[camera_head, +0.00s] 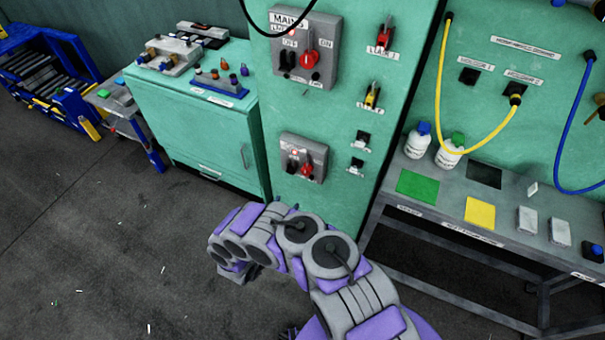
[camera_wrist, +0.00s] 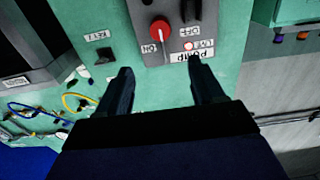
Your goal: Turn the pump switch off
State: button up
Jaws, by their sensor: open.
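The pump switch box (camera_head: 318,153) is a grey box on the lower part of the green cabinet, with a red knob (camera_head: 307,171) on its front. In the wrist view the picture is upside down: the red knob (camera_wrist: 160,31) sits between ON at its left and OFF at its right, beside a black part (camera_wrist: 190,10). A red light (camera_wrist: 188,46) glows by the PUMP label (camera_wrist: 192,57). My gripper (camera_wrist: 162,76) is open and empty, its fingers apart, with the knob ahead between them and not visibly touched. My gripper's fingers are not visible in the head view.
The mains switch box (camera_head: 318,27) is above the pump box. A green side cabinet (camera_head: 225,135) stands left, and a workbench (camera_head: 440,205) with bottles, coloured pads and hanging cables stands right. The floor at left is mostly clear.

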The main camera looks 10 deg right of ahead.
aim_at(305, 172)
jog(key=b+x, duration=0.5)
jog(key=x, duration=1.2)
jog(key=shift+w, duration=0.15)
grip_shut()
